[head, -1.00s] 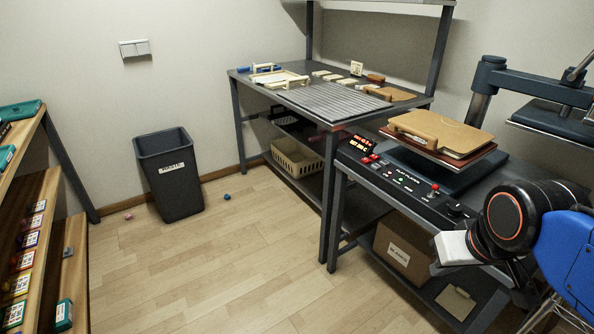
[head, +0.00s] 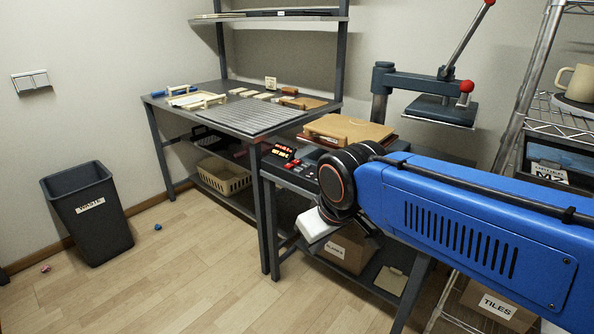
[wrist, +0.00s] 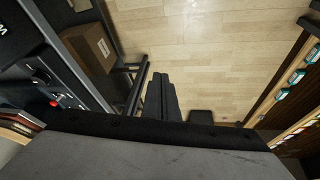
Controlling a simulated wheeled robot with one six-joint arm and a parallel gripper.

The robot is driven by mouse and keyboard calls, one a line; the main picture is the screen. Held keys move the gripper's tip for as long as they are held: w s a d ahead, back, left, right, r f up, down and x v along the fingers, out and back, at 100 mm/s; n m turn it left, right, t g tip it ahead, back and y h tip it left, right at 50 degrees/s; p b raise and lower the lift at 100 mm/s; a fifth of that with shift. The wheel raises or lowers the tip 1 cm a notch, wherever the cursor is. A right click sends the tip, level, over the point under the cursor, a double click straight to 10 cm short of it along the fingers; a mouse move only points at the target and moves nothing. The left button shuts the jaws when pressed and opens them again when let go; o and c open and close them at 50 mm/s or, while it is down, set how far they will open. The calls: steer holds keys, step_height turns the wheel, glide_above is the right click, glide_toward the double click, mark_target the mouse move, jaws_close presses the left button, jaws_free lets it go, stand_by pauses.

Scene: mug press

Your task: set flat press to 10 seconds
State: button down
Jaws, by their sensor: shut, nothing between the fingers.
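The flat press (head: 443,110) stands on a dark bench, with its upper plate swung to the right of the brown boards (head: 350,131) on its base. Its control panel (head: 301,170) has a lit display (head: 283,151) with two orange-red lines too small to read, and red buttons; my arm hides its right part. The wrist view shows the panel (wrist: 62,92) at the left, with a black knob (wrist: 40,76) and a red button (wrist: 54,103). My gripper (wrist: 162,80) is shut and empty, pointing over the floor right of the bench. In the head view its fingers are hidden.
A dark waste bin (head: 88,215) stands on the floor at the left. A table (head: 215,118) with wooden pieces adjoins the press bench. A wire rack (head: 560,117) with a mug stands at right. Open floor lies in front.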

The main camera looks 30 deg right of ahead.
steer(key=w+d+r+n+h, duration=0.2)
steer(key=w+d+r+n, duration=0.1)
steer(key=w, duration=0.9)
steer(key=w+d+r+n+h, duration=0.2)
steer(key=w+d+n, duration=0.4)
steer(key=w, duration=0.7)
steer(key=w+d+r+n+h, duration=0.3)
steer(key=w+d, duration=0.4)
steer(key=w, duration=0.5)
steer(key=shift+w+d+r+n+g+h, duration=0.15)
steer(key=shift+r+n+g+h, duration=0.15)
steer(key=shift+n, duration=0.4)
steer(key=shift+f, duration=4.45)
steer(key=shift+f, duration=0.85)
steer(key=shift+r, duration=0.9)
steer(key=shift+r, duration=0.1)
steer(key=shift+r, duration=2.4)
